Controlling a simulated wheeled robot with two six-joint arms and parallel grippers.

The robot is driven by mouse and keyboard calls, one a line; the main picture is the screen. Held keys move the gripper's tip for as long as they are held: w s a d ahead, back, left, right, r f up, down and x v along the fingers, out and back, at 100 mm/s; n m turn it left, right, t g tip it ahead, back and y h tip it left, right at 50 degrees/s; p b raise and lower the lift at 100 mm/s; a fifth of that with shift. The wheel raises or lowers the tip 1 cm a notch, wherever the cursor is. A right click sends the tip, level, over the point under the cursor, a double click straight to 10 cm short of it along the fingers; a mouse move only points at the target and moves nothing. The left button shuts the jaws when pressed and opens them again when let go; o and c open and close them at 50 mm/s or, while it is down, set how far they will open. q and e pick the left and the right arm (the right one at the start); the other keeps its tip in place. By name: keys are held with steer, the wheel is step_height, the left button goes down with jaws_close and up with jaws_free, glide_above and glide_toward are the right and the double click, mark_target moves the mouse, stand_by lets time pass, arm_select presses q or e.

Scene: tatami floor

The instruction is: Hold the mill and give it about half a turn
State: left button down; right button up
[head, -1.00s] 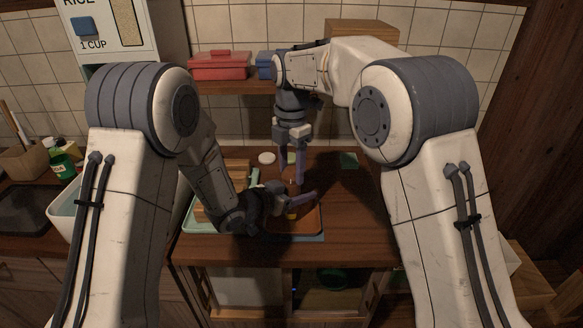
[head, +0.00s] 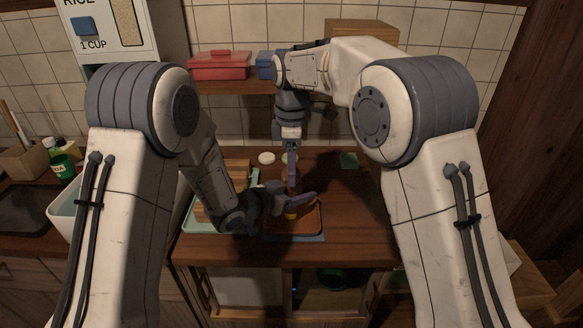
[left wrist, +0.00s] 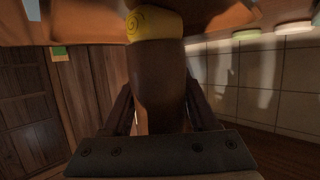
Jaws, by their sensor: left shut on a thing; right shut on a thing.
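The mill (head: 291,216) stands on the brown tray and is mostly hidden by my grippers; a yellow part shows below the left fingers. The left wrist view shows the mill's dark brown body (left wrist: 158,85) and a yellow section with a spiral mark. My left gripper (head: 300,203) reaches in from the left, low down, and is shut around the brown body; its fingers show on both sides in the left wrist view (left wrist: 162,105). My right gripper (head: 292,184) points straight down from above and is shut at the mill's top; the grip itself is hidden.
The brown tray (head: 312,222) lies on the wooden counter (head: 350,220). A pale green tray (head: 190,222) with wooden blocks is at its left. A white disc (head: 267,158) and a green square (head: 348,160) lie behind. A red box (head: 218,66) sits on the shelf. Counter at right is clear.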

steer(key=shift+m, duration=0.3)
steer(key=o, duration=1.4)
steer(key=shift+c, duration=0.2)
steer(key=shift+r, duration=0.1)
step_height(320, 180, up, 12)
